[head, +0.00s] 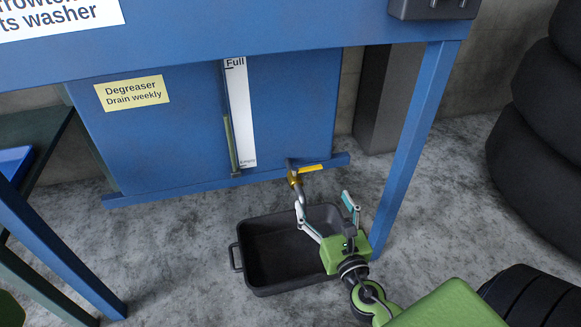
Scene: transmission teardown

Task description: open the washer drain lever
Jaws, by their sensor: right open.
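The blue parts washer tank (190,130) has a brass drain valve (294,178) at its lower right edge. The drain lever (312,168) is yellow and lies about level, pointing right, across the downward spout (300,195). My right gripper (326,204) is open and empty, just below and to the right of the lever. Its left finger is close to or overlaps the spout in the picture; I cannot tell whether they touch. The lever is clear of both fingers. My left gripper is not in view.
A black drain pan (268,287) stands on the floor under the valve, partly behind my right gripper. A blue washer leg (415,140) stands right of the gripper. A sight gauge (238,115) is on the tank. Tires (540,120) are stacked at right.

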